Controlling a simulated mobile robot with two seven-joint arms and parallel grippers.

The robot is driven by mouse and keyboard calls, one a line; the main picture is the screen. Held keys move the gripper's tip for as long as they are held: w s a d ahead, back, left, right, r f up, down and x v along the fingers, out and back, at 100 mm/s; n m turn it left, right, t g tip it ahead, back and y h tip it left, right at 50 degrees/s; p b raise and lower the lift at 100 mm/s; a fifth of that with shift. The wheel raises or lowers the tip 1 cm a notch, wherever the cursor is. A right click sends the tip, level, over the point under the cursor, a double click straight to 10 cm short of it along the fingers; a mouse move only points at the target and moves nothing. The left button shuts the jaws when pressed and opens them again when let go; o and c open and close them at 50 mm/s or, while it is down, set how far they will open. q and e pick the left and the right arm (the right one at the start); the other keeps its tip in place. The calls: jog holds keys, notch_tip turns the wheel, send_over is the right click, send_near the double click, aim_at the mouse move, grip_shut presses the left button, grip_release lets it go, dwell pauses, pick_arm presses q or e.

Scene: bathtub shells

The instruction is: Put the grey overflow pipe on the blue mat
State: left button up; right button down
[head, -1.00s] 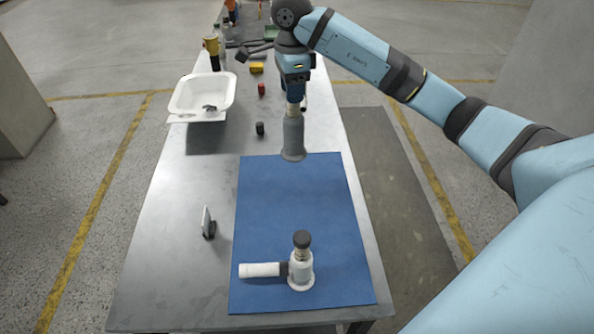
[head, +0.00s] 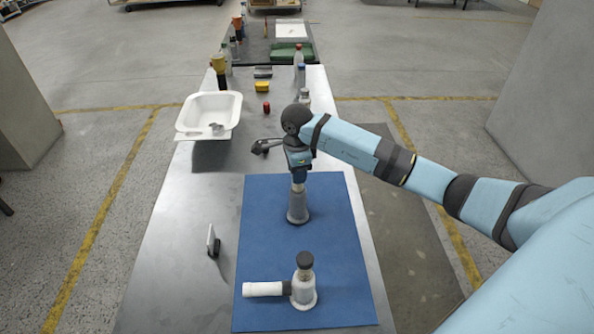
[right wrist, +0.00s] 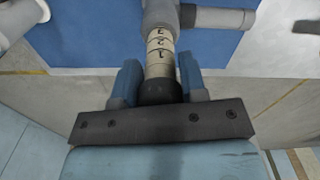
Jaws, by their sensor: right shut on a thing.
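The grey overflow pipe (head: 298,208) is upright in my right gripper (head: 299,181), over the far half of the blue mat (head: 265,235). I cannot tell whether its flared base touches the mat. In the right wrist view, my right gripper (right wrist: 158,88) is shut on the black top of the grey overflow pipe (right wrist: 160,14), below a pale ring marked with numbers. The pipe's side branch (right wrist: 222,18) points right there. The blue mat (right wrist: 115,45) lies beneath. My left gripper is out of view.
A white fitting (head: 303,290) with a dark cap and side tube stands on the mat's near part. A small white plate (head: 210,240) stands left of the mat. A white tub (head: 209,112), a red piece (head: 266,107) and a yellow block (head: 262,86) are farther back.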

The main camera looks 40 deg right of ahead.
jog(key=shift+f, duration=0.4)
jog(key=c, duration=0.7)
grip_release()
jog(key=shift+r, duration=0.25)
notch_tip(320, 180, up, 12)
jog(key=shift+f+b, duration=0.15)
jog(key=shift+b, duration=1)
